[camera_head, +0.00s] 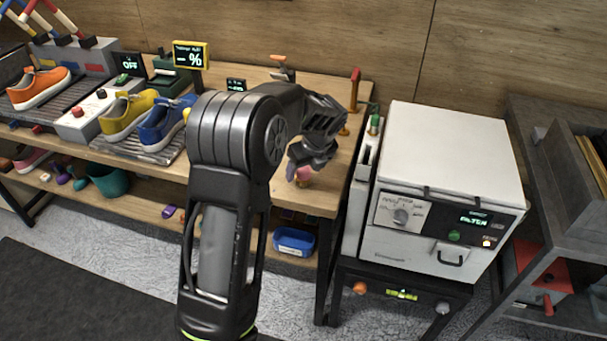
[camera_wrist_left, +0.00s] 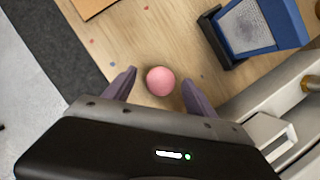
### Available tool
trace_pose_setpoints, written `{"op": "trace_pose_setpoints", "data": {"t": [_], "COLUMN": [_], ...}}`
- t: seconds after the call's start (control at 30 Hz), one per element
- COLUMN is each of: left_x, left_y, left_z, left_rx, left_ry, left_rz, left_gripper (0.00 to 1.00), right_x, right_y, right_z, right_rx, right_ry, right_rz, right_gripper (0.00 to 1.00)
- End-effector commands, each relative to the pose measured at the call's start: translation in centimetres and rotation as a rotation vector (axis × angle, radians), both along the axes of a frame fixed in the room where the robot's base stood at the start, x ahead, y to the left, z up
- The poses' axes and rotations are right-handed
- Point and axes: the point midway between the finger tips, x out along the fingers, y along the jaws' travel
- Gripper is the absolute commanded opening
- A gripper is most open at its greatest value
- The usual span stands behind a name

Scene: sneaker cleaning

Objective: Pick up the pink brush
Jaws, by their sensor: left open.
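The pink brush shows as a round pink top in the left wrist view (camera_wrist_left: 160,81), standing on the wooden table. In the head view a small pink part of it (camera_head: 304,174) shows near the table's front right edge, mostly hidden by my gripper. My left gripper (camera_head: 298,168) reaches down over it. In the left wrist view its purple fingers (camera_wrist_left: 160,85) are open, one on each side of the pink top, with a gap on both sides. My right gripper is not in view.
A blue-framed item with a grey pad (camera_wrist_left: 250,28) lies close by. A white machine (camera_head: 450,150) stands right of the table. Orange (camera_head: 38,88), yellow (camera_head: 128,114) and blue (camera_head: 163,125) sneakers are at the left. A blue bin (camera_head: 293,242) sits below.

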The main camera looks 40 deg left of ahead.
Motion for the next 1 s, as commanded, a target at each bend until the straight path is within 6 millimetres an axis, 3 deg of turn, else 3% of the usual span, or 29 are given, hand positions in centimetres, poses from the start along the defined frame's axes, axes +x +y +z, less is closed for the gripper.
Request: {"op": "trace_pose_setpoints", "data": {"t": [0.17, 0.73, 1.0], "left_x": [0.31, 0.32, 0.31], "left_y": [0.55, 0.55, 0.54], "left_z": [-1.41, -1.43, -1.43], "left_rx": [0.000, 0.000, 0.000], "left_ry": [-0.001, -0.002, -0.001], "left_rz": [0.000, -0.001, 0.000], "left_gripper": [0.65, 0.65, 0.44], "right_x": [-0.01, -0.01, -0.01], "right_y": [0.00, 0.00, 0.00], "right_z": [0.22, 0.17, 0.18], "right_rx": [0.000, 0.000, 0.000], "right_ry": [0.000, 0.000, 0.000], "right_rz": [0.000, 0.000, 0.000], "right_gripper": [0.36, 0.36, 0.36]}}
